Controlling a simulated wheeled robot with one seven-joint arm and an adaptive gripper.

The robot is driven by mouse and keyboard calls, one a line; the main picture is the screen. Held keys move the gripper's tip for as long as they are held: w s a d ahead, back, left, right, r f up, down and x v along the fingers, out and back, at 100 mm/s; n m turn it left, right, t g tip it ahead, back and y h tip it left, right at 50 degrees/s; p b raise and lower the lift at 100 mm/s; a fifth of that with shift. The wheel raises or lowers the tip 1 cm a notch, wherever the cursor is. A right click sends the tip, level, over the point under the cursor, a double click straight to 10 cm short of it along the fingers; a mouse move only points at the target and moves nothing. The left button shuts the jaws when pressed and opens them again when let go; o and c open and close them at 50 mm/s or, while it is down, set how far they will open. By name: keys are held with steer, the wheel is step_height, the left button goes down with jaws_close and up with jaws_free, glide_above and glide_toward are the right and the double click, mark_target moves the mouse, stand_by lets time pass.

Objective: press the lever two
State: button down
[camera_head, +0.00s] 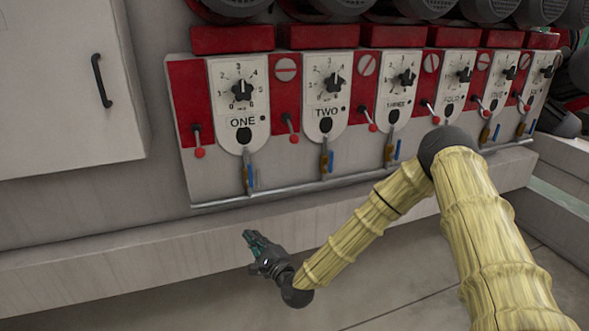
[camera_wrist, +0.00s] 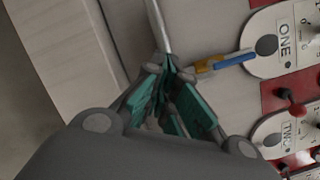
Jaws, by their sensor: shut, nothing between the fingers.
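The TWO panel (camera_head: 325,98) is a white plate with a black dial. A small red-ended lever (camera_head: 292,133) hangs on the red strip between the ONE and TWO panels, just left of TWO. The wrist view shows this lever (camera_wrist: 290,102) at the right, between the ONE and TWO plates. The TWO plate (camera_wrist: 287,130) is cut by the right edge there. My gripper (camera_head: 250,238) is shut and empty, in front of the pale ledge, below and left of the lever and apart from it. Its green fingers (camera_wrist: 170,68) meet in the wrist view.
Other levers and blue-handled valves (camera_head: 249,176) line the machine, with a thin rail (camera_head: 290,192) beneath. The ledge (camera_head: 130,258) runs below the panels. A grey cabinet (camera_head: 62,85) stands left. Open floor lies in front.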

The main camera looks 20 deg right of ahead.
steer(key=w+d+r+m+t+h+b, duration=0.2)
steer(key=w+d+r+m+t+b, duration=0.3)
steer(key=w+d+r+m+b, duration=0.15)
steer(key=m+t+h+b, duration=0.5)
steer(key=m+h, duration=0.1)
steer(key=m, duration=0.2)
glide_toward(292, 134)
step_height(292, 134, down, 5)
steer(key=w+d, duration=0.1)
steer(key=shift+w+d, duration=0.15)
steer(key=x, duration=1)
steer(key=shift+b, duration=0.35)
steer(key=shift+s+r+g+p, duration=0.15)
steer(key=shift+s+g+p, duration=0.1)
steer(key=shift+g+p, duration=0.2)
steer(key=shift+s+y, duration=0.1)
steer(key=shift+y, duration=0.3)
